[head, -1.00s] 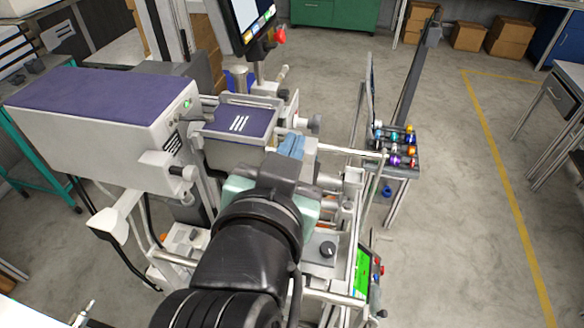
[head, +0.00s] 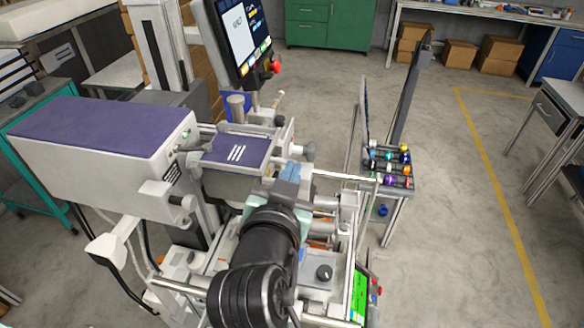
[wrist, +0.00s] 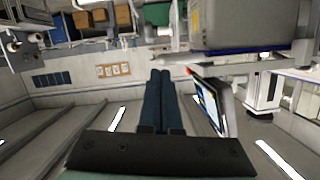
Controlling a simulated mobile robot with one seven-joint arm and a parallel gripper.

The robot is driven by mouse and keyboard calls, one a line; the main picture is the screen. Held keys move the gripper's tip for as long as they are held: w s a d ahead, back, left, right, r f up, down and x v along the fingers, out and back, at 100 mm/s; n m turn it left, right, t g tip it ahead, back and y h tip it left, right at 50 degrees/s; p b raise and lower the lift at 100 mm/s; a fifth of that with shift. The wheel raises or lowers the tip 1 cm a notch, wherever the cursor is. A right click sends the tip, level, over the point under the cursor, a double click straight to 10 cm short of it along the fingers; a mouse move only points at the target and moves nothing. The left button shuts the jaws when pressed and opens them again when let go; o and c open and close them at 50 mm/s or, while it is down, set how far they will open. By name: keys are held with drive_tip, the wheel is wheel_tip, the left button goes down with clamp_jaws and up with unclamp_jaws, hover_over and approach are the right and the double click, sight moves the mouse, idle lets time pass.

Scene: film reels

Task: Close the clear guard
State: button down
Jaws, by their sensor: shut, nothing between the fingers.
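I cannot pick out the clear guard with certainty. A thin upright panel (head: 364,112) seen nearly edge-on stands right of the machine in the head view, and I cannot tell if it is the guard. The machine has a white housing with a purple top (head: 100,128) and a smaller purple-lidded box (head: 237,150). My gripper (head: 291,170) is over the machine's middle, just right of that box, partly hidden behind my wrist. In the wrist view its two blue fingers (wrist: 161,76) are together and empty. Contact with the machine cannot be told.
A screen on a post (head: 240,38) with a red knob rises behind the machine. A rack of coloured rollers (head: 390,165) is at its right, with a tall dark post (head: 405,90) behind. A green-lit panel (head: 360,293) is at the front right. Open floor lies further right.

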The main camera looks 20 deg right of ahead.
drive_tip(key=shift+f, duration=0.1)
wheel_tip(320, 180, down, 13)
drive_tip(key=b, duration=1)
drive_tip(key=shift+f+b, duration=0.15)
drive_tip(key=shift+b, duration=0.15)
